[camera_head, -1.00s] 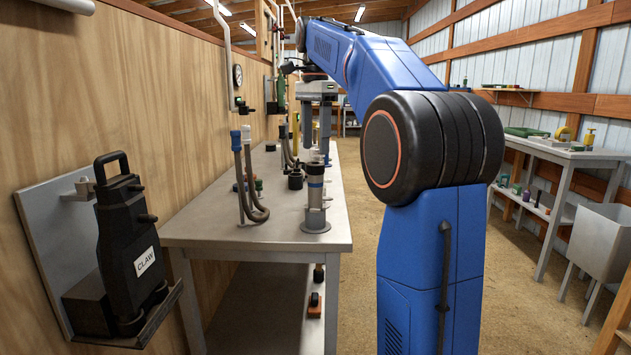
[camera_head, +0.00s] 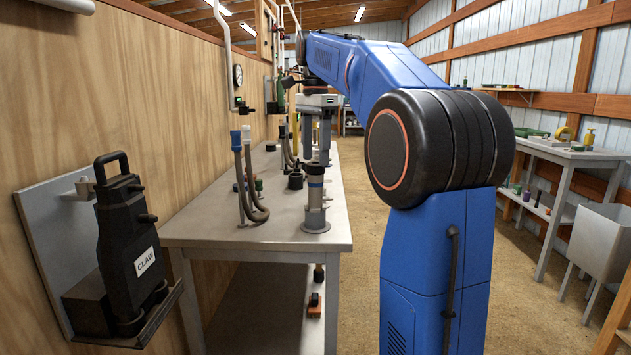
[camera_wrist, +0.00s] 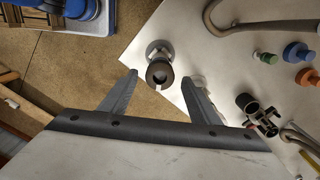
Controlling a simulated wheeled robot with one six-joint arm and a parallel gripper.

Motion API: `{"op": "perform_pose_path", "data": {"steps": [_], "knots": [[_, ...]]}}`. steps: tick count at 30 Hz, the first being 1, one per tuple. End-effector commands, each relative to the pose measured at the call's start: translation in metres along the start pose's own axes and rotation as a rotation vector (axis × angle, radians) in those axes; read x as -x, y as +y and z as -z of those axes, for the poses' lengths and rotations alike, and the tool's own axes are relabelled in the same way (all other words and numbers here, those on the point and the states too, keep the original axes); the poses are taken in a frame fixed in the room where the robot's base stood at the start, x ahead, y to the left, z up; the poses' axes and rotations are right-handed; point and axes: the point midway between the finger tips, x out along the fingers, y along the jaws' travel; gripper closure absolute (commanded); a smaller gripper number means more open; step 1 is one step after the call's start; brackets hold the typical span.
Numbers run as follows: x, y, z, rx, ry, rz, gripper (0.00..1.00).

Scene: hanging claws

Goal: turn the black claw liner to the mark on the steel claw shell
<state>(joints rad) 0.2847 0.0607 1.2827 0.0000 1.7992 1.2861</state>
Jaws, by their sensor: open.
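The steel claw shell (camera_head: 315,216) stands upright on a round foot near the bench's front right corner, with a blue band round it. The dark claw liner (camera_head: 314,169) shows at its top. In the wrist view the liner's round dark end (camera_wrist: 159,73) faces up, with the steel shell (camera_wrist: 160,50) around and below it. I cannot make out the mark. My gripper (camera_wrist: 160,79) is open and empty, fingers pointing down. The claw shows between its fingertips in the wrist view, with a gap on both sides. In the head view my gripper (camera_head: 317,145) is above the claw.
Bent hoses (camera_head: 248,190) stand on the bench left of the claw. Coloured caps (camera_wrist: 296,52) and a dark fitting with several ports (camera_wrist: 260,114) lie right of it in the wrist view. A black unit labelled CLAW (camera_head: 130,245) sits on a wall bracket at left.

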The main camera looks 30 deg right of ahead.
Motion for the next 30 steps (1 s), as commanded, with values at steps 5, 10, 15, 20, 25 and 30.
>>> {"op": "perform_pose_path", "data": {"steps": [5,10,15,20,25,30], "knots": [[-0.006,0.000,0.000,0.000,0.000,0.001,0.44],[-0.011,0.000,0.000,0.000,0.000,0.000,0.44],[-0.016,0.000,0.000,0.000,0.000,0.001,0.44],[-0.022,0.000,0.000,0.000,0.000,0.001,0.44],[-0.027,0.000,0.000,0.000,0.000,0.001,0.44],[-0.033,0.000,0.000,0.000,0.000,0.001,0.44]]}}
